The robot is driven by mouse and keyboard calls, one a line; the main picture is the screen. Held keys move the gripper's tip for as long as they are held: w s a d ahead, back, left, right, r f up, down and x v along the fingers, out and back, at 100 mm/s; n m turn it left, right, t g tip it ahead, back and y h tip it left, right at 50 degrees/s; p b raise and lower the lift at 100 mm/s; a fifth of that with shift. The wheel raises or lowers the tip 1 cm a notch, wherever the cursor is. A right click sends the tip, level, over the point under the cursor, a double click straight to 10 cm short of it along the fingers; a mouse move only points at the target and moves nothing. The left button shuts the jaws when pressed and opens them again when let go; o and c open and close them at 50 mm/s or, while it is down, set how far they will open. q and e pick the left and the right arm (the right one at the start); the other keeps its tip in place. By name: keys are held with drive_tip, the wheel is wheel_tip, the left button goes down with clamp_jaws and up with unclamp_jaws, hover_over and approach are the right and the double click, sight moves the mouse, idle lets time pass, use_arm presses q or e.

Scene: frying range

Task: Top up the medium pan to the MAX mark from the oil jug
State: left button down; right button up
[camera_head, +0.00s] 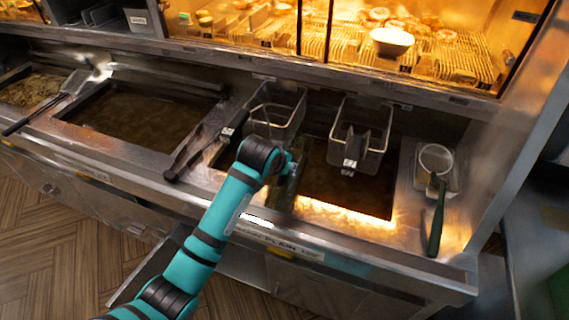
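Three oil pans are set in the steel range: a left pan (32,90) with food in it, a middle pan (140,115) of dark oil, and a right pan (345,190) over the plain label. Which is the medium one, and any MAX mark, I cannot read. My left arm reaches over the right pan's left part. Its gripper (291,163) is mostly hidden behind its wrist, beside a dark greenish object (284,190) that may be the oil jug. I cannot tell whether it grips this. My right gripper is not in view.
Two wire baskets (275,112) (360,135) hang at the back of the right pan. A strainer (436,160) and a dark-handled tool (436,222) lie on the right ledge. A lit food cabinet stands behind.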

use_arm(q)
drive_tip(key=shift+w+d+r, duration=0.1)
drive_tip(key=shift+w+r, duration=0.05)
drive_tip(key=shift+w, duration=0.05)
drive_tip(key=shift+w+d+f+g, duration=0.1)
drive_tip(key=shift+w+f+g, duration=0.15)
drive_tip(key=shift+g, duration=0.65)
drive_tip(key=shift+w+f+y, duration=0.1)
drive_tip(key=shift+y, duration=0.2)
idle(1.3)
drive_tip(key=shift+w+d+f+g, duration=0.15)
drive_tip(key=shift+w+f+g, duration=0.3)
drive_tip(key=shift+g, duration=0.35)
drive_tip(key=shift+f, duration=0.1)
idle(1.4)
